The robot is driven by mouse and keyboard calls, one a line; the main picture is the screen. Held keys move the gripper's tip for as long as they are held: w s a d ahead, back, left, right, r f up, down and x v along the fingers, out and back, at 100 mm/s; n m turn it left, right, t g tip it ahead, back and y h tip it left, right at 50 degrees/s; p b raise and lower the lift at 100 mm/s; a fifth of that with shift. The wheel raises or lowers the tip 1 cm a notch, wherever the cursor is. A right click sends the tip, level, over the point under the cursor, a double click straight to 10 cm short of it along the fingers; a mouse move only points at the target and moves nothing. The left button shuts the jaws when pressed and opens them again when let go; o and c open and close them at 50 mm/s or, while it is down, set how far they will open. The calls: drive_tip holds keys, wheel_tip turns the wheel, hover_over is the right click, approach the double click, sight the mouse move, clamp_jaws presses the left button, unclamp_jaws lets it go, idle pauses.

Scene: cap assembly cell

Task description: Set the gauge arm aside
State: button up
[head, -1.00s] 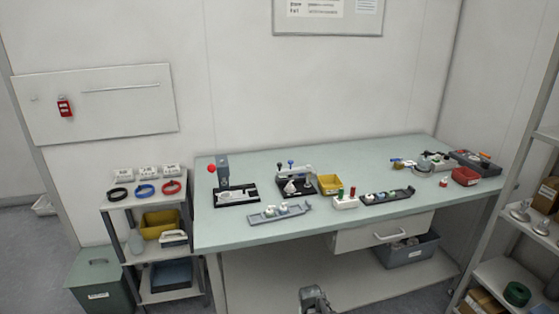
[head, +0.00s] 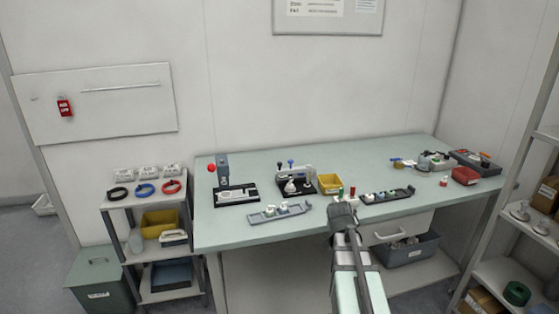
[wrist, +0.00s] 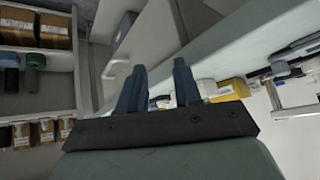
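I cannot tell for sure which part is the gauge arm. A fixture with a black base, a pale arm-like body and blue knobs (head: 296,177) stands at the middle of the bench. To its left is another black-based fixture (head: 237,195) with a grey post and a red knob. My gripper (head: 342,212) is at the bench's front edge, right of both fixtures and apart from them. In the wrist view my gripper's two dark fingers (wrist: 160,88) stand apart with nothing between them.
A grey tray (head: 265,217) with white parts lies near the front edge. A yellow bin (head: 330,184) and a dark tray (head: 403,194) stand near my gripper. The drawer (head: 405,226) sits under the bench top.

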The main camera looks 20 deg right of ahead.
drive_tip(key=shift+n+g+y, duration=0.3)
drive_tip(key=shift+n, duration=0.4)
drive_tip(key=w+r, duration=0.4)
drive_tip(key=w, duration=0.1)
drive_tip(key=w+r, duration=0.2)
drive_tip(key=w, duration=0.1)
drive_tip(key=shift+w+d, duration=0.1)
drive_tip(key=w+a+r+n+g+y, duration=0.2)
drive_tip(key=w+a+r+n, duration=0.3)
drive_tip(key=w, duration=0.5)
wheel_tip(320, 180, up, 17)
drive_tip(key=n+g+y, duration=0.3)
drive_tip(key=n+g, duration=0.1)
drive_tip(key=n, duration=0.2)
hover_over(280, 163)
wheel_tip(280, 163, down, 13)
drive_tip(key=shift+w+f, duration=0.1)
drive_tip(key=shift+f, duration=0.05)
drive_tip(key=shift+c, duration=0.2)
clamp_jaws()
